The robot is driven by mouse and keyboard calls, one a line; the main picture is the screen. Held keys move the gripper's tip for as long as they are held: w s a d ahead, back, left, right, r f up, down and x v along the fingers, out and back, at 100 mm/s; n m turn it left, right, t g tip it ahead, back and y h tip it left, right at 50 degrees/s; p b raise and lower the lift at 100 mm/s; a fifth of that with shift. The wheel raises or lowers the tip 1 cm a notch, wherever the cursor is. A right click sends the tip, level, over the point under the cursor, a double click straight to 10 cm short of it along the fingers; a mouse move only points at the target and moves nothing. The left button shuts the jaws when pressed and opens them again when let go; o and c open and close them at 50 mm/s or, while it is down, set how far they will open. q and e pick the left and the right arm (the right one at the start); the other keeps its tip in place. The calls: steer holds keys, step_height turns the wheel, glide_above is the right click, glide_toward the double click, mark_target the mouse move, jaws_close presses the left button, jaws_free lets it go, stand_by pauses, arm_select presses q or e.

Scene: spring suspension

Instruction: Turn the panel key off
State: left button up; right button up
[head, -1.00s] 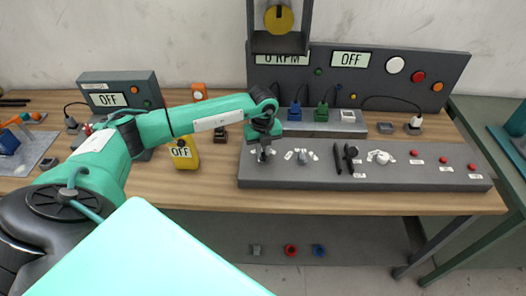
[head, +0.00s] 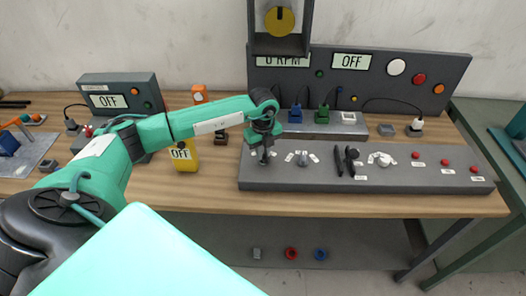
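The grey control panel (head: 320,182) lies on the bench, with labelled knobs, switches and red buttons along it. My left gripper (head: 264,158) points down over the panel's left end, at the leftmost control. The gripper and wrist hide that control, so I cannot tell if it is the key or how it is turned. The fingers look close together, but their opening is too small to judge. A grey knob (head: 303,159) is just right of the gripper. My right gripper is not in view.
Behind the panel stands an upright board with two displays, one reading OFF (head: 350,61), and a dark frame (head: 281,46) with a yellow disc. A yellow meter (head: 184,157) reading OFF stands left of the panel. The bench between them is fairly clear.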

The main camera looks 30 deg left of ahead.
arm_select(q)
steer(key=o, duration=0.4)
steer(key=shift+o, duration=0.2)
step_height(320, 180, up, 14)
steer(key=b, duration=0.3)
steer(key=shift+b, duration=0.4)
steer(key=shift+f, duration=0.1)
